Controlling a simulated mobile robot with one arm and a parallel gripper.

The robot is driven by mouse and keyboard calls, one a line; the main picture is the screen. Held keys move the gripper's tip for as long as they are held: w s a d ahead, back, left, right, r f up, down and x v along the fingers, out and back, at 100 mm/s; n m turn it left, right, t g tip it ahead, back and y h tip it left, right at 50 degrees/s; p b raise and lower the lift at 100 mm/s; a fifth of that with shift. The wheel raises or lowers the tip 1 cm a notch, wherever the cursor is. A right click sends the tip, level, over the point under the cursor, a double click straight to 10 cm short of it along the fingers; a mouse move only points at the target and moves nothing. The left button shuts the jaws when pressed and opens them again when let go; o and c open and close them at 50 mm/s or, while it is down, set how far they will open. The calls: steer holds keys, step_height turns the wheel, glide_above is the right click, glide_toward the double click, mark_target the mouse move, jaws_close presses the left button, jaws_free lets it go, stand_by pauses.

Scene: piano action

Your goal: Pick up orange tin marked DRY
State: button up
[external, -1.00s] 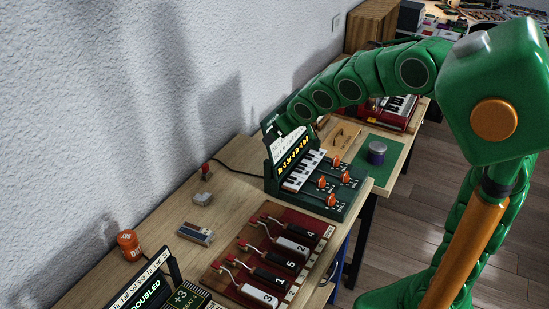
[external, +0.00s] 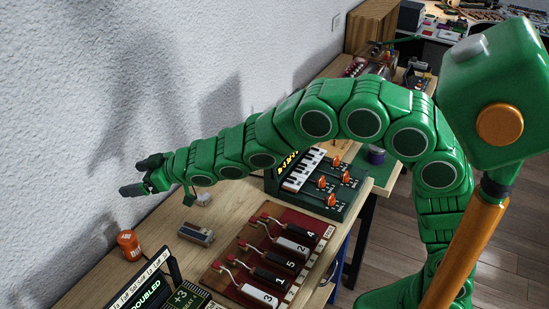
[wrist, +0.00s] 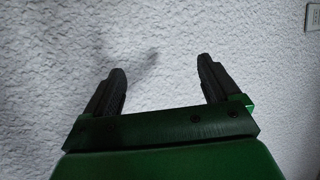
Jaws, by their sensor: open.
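The orange tin (external: 129,244) stands on the wooden bench near the wall, at the lower left of the external view. It has small light lettering that is too small to read surely. My gripper (external: 137,177) is open and empty, above and slightly right of the tin in the picture, close to the wall and apart from the tin. In the wrist view my gripper (wrist: 164,88) shows two spread dark fingers with only white wall beyond them. The tin is not in the wrist view.
A small grey device (external: 197,234) lies on the bench right of the tin. A red board with numbered handles (external: 270,260) and a green keyboard unit (external: 318,185) stand further right. A dark sign (external: 145,288) stands just below the tin. The white wall (external: 90,90) is close behind.

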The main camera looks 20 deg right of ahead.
steer(key=s+a+f, duration=0.1)
steer(key=s+a, duration=0.1)
glide_toward(128, 240)
steer(key=f, duration=0.1)
steer(key=w+a+f, duration=0.2)
steer(key=shift+w+a+f, duration=0.1)
steer(key=shift+w+f, duration=0.1)
steer(key=shift+f, duration=0.2)
steer(key=shift+x, duration=1)
steer(key=shift+w+a, duration=0.35)
steer(key=shift+a, duration=0.35)
steer(key=shift+x, duration=2.2)
steer(key=shift+r, duration=0.15)
steer(key=shift+c, duration=0.5)
steer(key=c, duration=1.1)
steer(key=shift+o, duration=0.2)
steer(key=shift+r, duration=0.1)
